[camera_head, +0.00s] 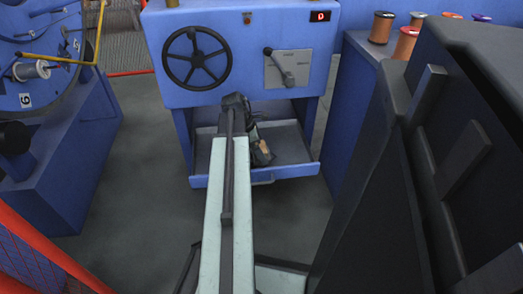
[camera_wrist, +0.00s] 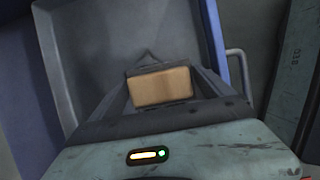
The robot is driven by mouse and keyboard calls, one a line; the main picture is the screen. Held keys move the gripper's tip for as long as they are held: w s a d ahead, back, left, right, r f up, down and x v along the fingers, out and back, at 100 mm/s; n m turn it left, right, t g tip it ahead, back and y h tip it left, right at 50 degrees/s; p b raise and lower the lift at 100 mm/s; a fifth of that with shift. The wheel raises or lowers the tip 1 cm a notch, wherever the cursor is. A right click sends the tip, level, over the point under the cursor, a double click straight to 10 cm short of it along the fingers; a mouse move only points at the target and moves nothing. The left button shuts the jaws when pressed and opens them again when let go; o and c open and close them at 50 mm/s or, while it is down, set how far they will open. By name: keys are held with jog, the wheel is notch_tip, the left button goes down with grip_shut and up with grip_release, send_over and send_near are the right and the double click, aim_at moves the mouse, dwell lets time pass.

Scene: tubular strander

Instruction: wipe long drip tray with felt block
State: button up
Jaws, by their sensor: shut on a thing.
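The felt block (camera_head: 262,149) is a tan block. It also shows in the wrist view (camera_wrist: 160,86), held between the two fingers. My gripper (camera_head: 259,153) is shut on it, over the grey drip tray (camera_head: 292,143). The tray extends from under the blue cabinet, with a blue front edge and a handle. In the wrist view the tray floor (camera_wrist: 95,40) fills the area beyond the block. My arm hides the tray's left-middle part in the head view. I cannot tell whether the block touches the tray floor.
The blue cabinet (camera_head: 240,50) with a black handwheel (camera_head: 196,58) and a lever (camera_head: 282,66) stands above the tray. Several spools (camera_head: 381,26) sit on the blue ledge at right. A blue machine (camera_head: 60,140) stands at left. Grey floor (camera_head: 140,170) is clear left of the tray.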

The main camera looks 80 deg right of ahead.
jog(key=shift+r+p, duration=1.05)
jog(key=shift+r, duration=0.5)
jog(key=shift+r+p, duration=1.5)
